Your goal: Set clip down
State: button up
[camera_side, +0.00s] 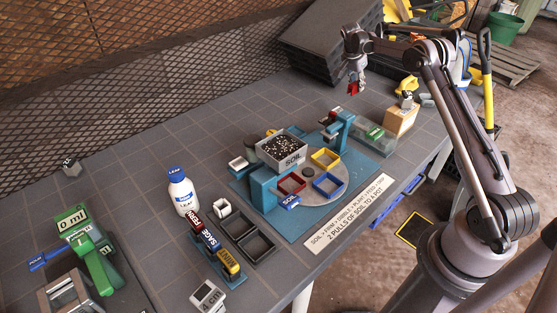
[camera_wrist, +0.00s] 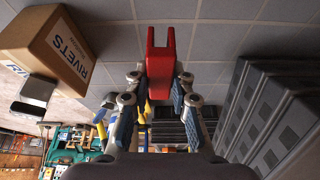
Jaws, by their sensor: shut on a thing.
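The red clip (camera_wrist: 160,58) has two prongs and sits between the fingers of my gripper (camera_wrist: 161,90) in the wrist view, prongs pointing to the top of the picture. My gripper is shut on it. In the side view my gripper (camera_side: 356,78) is raised at the upper middle, near the dark stack at the back, and the clip (camera_side: 353,89) shows as a small red piece at its lower end. The clip appears held above the table; its exact height cannot be told.
Dark stacked trays (camera_side: 325,55) stand at the back; they also fill the right of the wrist view (camera_wrist: 275,115). A cardboard rivets box (camera_side: 401,122) stands near the right table edge. The soil mixer station (camera_side: 290,215) covers mid-table. Bare grey tabletop (camera_side: 265,100) lies left of my gripper.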

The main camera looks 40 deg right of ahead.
jog(key=w+a+n+t, duration=0.15)
jog(key=w+a, duration=0.35)
jog(key=a, duration=0.7)
jog(key=a+r+n+t+y, duration=0.15)
jog(key=a+n, duration=0.65)
jog(key=a, duration=2.6)
jog(key=shift+t, duration=0.3)
jog(key=w+a+f, duration=0.1)
jog(key=a+f, duration=0.1)
jog(key=a, duration=0.1)
jog(key=a+f, duration=0.2)
jog(key=a, duration=0.2)
jog(key=w+a+f, duration=0.1)
jog(key=a+f, duration=0.1)
jog(key=a, duration=0.2)
jog(key=shift+w+a+f, duration=0.1)
jog(key=shift+w+f, duration=0.2)
jog(key=shift+w, duration=0.05)
jog(key=shift+a+f, duration=0.2)
jog(key=shift+f, duration=1.9)
jog(key=shift+f, duration=0.15)
jog(key=o, duration=0.9)
jog(key=shift+c, duration=0.2)
